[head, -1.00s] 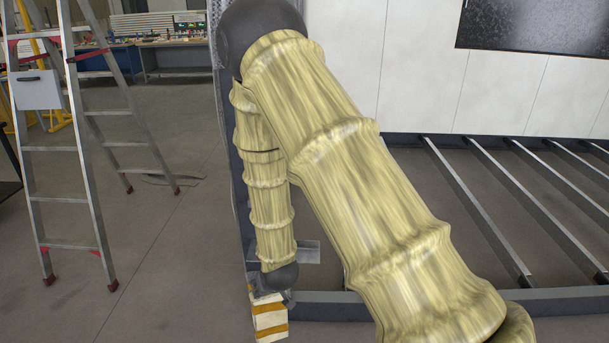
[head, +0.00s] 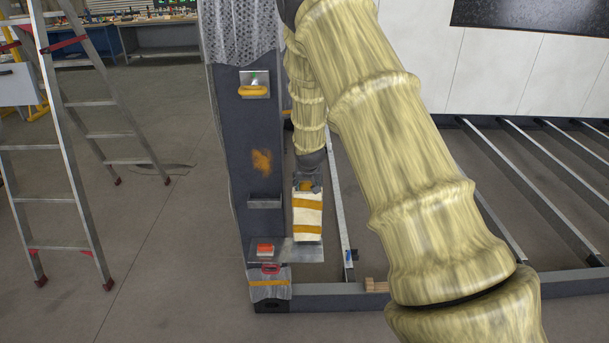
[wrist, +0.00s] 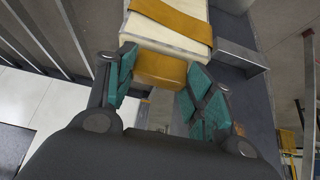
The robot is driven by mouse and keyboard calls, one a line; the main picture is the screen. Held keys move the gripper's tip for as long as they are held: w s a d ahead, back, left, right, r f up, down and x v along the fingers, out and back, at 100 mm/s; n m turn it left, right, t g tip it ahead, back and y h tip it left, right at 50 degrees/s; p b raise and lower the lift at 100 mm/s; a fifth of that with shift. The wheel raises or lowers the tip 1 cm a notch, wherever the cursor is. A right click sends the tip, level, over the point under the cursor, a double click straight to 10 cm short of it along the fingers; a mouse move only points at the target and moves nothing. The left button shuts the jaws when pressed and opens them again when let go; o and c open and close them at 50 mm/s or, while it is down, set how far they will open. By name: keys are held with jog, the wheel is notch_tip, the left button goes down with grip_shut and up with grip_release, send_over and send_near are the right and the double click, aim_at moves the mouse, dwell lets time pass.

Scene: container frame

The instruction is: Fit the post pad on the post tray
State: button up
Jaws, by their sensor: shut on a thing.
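The post pad (head: 307,228) is a cream block with orange bands. It hangs upright just right of the dark post (head: 238,150). My gripper (head: 306,185) is above it, shut on its orange grip block, which also shows between the teal fingers in the wrist view (wrist: 160,72). A flat grey tray (head: 310,254) sticks out from the lower post to the right. The pad's lower end overlaps the tray in the head view; I cannot tell whether they touch.
A red-topped item (head: 265,250) sits on the tray's left part. A small grey bracket (head: 265,202) juts from the post, left of the pad; it shows close beside the pad in the wrist view (wrist: 240,57). A ladder (head: 85,130) stands left, with open floor between.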

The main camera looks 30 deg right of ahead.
aim_at(308, 188)
jog(key=shift+w+d+r, duration=0.15)
jog(key=shift+w+d, duration=0.05)
jog(key=shift+d, duration=0.1)
jog(key=shift+a+f+b, duration=0.15)
jog(key=shift+f+b, duration=0.4)
jog(key=shift+f, duration=0.2)
jog(key=shift+w+f+b, duration=0.1)
jog(key=shift+f+b, duration=0.2)
jog(key=shift+f, duration=0.4)
jog(key=shift+f, duration=0.2)
